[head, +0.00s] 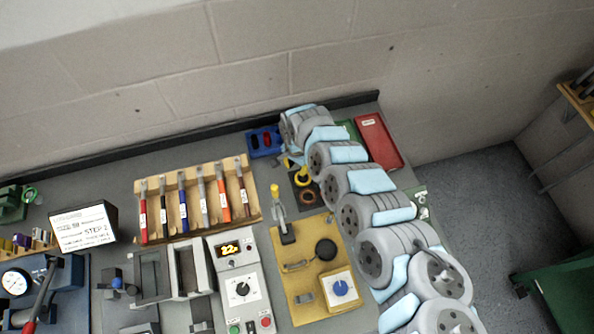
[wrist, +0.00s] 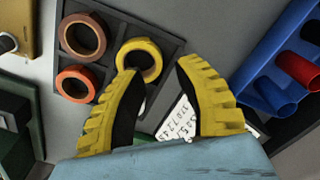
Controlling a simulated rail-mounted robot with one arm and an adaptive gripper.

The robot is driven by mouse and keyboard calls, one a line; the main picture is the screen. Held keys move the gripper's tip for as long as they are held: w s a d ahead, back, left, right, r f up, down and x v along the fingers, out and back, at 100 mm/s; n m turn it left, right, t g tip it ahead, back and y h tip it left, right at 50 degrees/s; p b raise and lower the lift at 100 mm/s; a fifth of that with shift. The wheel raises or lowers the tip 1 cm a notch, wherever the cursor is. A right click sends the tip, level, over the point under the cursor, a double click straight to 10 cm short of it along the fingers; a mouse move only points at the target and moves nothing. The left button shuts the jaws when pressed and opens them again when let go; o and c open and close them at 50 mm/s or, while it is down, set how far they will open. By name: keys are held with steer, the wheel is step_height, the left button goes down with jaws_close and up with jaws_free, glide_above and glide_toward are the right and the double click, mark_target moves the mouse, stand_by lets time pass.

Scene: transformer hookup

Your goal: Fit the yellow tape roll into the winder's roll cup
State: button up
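The yellow tape roll (wrist: 154,53) lies in a dark tray (wrist: 120,28) beside a brown roll (wrist: 69,27) and an orange roll (wrist: 64,88) in the wrist view. My gripper (wrist: 157,68) is open, its two yellow ribbed fingers apart and nothing held. The left fingertip overlaps the near edge of the yellow roll in the picture; I cannot tell whether it touches. The tray (head: 297,203) also shows in the head view, partly behind my arm. A yellow board (head: 270,240) with a black disc (head: 325,249) stands in front of it; I cannot make out the roll cup for sure.
A blue holder (wrist: 262,70) with blue and red cylinders is close on the right of my gripper. A pen rack (head: 190,205) stands left of the tray in the head view. A red tray (head: 378,141) lies behind my arm. The wall is close behind the bench.

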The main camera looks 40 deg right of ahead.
step_height(320, 180, up, 12)
steer(key=p, duration=0.2)
steer(key=shift+r+p, duration=0.2)
steer(key=shift+p, duration=0.1)
stand_by(0.3)
